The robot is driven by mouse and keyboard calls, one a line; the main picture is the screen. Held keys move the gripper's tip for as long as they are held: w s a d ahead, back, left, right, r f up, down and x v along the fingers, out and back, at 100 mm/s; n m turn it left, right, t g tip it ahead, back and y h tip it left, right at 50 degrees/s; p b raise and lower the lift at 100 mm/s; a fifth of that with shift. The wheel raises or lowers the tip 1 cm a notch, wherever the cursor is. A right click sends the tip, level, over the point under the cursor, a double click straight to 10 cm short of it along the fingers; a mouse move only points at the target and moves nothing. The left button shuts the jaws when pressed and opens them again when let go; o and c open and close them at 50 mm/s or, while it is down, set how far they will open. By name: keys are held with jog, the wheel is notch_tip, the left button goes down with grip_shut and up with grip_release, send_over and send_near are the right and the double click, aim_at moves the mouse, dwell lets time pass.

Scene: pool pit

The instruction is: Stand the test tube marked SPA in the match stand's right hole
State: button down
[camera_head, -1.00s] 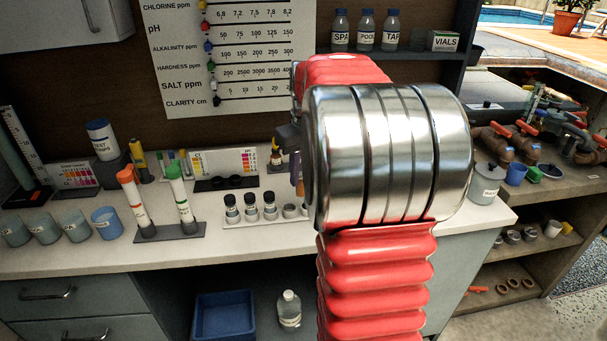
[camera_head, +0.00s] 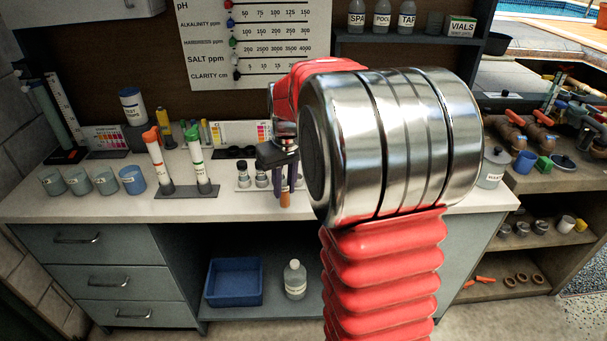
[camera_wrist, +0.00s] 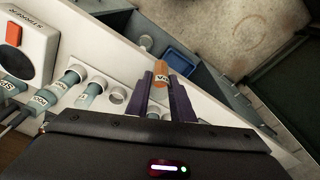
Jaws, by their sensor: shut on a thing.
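My gripper (camera_head: 286,188) has purple fingers and is shut on an orange-tinted test tube (camera_head: 285,200) above the counter's front part. In the wrist view the tube (camera_wrist: 160,71) is between the fingertips (camera_wrist: 160,80); its small label seems to read SPA, but is hard to make out. What looks like the match stand (camera_head: 234,152), a low black block with dark holes, sits behind the gripper, before the colour cards. The tube is apart from it. My arm hides the counter to the right.
A white rack (camera_wrist: 118,97) with capped vials and empty holes is beside the gripper. A stirrer (camera_wrist: 34,35) stands near it. Two tall tubes (camera_head: 199,168) stand in a grey base, left of the gripper. Several cups (camera_head: 106,181) line the counter's left.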

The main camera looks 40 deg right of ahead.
jog(key=w+a+f, duration=0.2)
jog(key=a+f, duration=0.1)
jog(key=a, duration=0.3)
jog(key=w+a+f+n, duration=0.1)
jog(key=w+a+f, duration=0.1)
jog(key=a+f, duration=0.2)
jog(key=w+a+f, duration=0.2)
jog(key=a+f, duration=0.1)
jog(key=a, duration=0.7)
jog(key=shift+a+f+n, duration=0.2)
jog(key=shift+f+n, duration=0.1)
jog(key=shift+f, duration=0.05)
